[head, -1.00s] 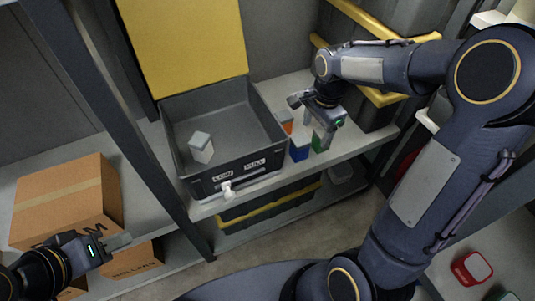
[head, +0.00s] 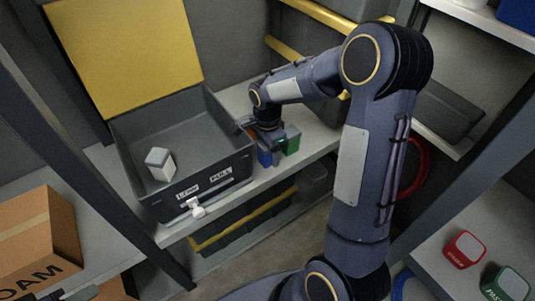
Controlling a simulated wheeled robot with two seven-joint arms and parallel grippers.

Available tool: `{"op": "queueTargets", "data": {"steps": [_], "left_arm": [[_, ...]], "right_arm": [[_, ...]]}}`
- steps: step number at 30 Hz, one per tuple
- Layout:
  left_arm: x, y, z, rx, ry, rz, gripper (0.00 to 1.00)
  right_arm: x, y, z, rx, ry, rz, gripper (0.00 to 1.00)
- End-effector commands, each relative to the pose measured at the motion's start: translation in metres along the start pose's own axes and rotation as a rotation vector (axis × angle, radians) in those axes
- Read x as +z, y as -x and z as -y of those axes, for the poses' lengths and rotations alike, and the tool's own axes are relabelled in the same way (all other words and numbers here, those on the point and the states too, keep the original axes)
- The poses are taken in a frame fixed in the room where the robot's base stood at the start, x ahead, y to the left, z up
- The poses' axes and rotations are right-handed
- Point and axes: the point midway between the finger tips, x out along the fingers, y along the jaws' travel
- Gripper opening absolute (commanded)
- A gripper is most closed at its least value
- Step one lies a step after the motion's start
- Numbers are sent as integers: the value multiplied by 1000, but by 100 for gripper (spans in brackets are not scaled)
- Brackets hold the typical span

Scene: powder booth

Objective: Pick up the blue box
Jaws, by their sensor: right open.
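The blue box (head: 264,158) stands on the shelf just right of the open grey bin (head: 205,168). It is partly covered by my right gripper (head: 275,153), which is open and points down over it. A finger shows between the blue box and the green box (head: 292,140); I cannot tell whether it touches either. The far finger is hidden, so I cannot see whether the jaws are around the blue box. Only the tip of my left gripper (head: 82,291) shows at the bottom left edge, and its jaws cannot be read.
A grey-white box (head: 160,163) lies in the bin, whose yellow lid (head: 125,55) stands open. A cardboard box (head: 35,240) is at the left. Red (head: 464,248) and green (head: 507,283) items sit on the right shelf. The yellow rail (head: 315,15) runs behind my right arm.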

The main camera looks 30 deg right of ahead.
Motion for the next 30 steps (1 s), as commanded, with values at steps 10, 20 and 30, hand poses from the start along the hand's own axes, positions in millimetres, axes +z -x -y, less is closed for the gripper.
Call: {"op": "queueTargets", "data": {"steps": [10,20,30], "left_arm": [[0,1,0,0,0,0,36],[0,1,0,0,0,0,36],[-11,21,-10,0,0,0,36]], "right_arm": [[0,1,0,-1,0,0,34],[0,2,0,-1,0,0,16],[0,55,1,-5,0,0,16]]}}
